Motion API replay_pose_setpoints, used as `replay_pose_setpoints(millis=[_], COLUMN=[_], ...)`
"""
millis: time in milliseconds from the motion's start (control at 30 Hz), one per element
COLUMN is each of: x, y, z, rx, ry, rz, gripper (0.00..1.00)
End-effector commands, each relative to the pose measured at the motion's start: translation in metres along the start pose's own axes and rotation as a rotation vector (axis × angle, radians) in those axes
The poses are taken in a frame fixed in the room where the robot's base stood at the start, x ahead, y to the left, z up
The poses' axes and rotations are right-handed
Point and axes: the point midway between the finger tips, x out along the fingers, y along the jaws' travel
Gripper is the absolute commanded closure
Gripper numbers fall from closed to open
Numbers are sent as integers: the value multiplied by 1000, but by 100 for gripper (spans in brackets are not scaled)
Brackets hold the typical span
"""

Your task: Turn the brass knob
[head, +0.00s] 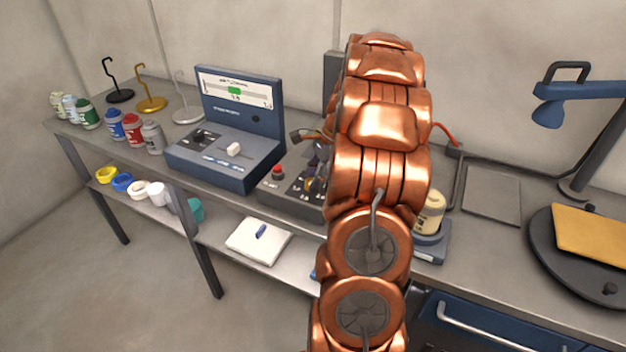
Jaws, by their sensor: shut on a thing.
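A small brass knob (311,185) shows on the sloped top of a dark grey control box (274,197) in the middle of the bench, just left of my copper-coloured arm. My gripper (316,172) is at the knob, shut on it, and mostly hidden behind my arm. The right part of the box is hidden too. A red button (278,171) sits on the box left of the knob. Which way the knob points cannot be made out.
A blue console (224,160) with a white slider and a gauge stands close on the left. Several paint jars (132,128) and hook stands (150,101) are further left. A cream jar (429,212), a blue lamp (580,92) and a round black stand (560,267) are right.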

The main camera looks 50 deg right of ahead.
Motion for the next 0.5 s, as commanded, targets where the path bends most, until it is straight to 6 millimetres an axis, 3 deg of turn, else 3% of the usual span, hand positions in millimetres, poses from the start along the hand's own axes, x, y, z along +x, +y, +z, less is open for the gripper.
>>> replay_pose_setpoints(millis=[167,200,433,500], x=[0,0,0,0], y=[0,0,0,0], z=[0,0,0,0], rx=[0,0,0,0], ry=[0,0,0,0], rz=[1,1,1,0], gripper=[97,61,37,37])
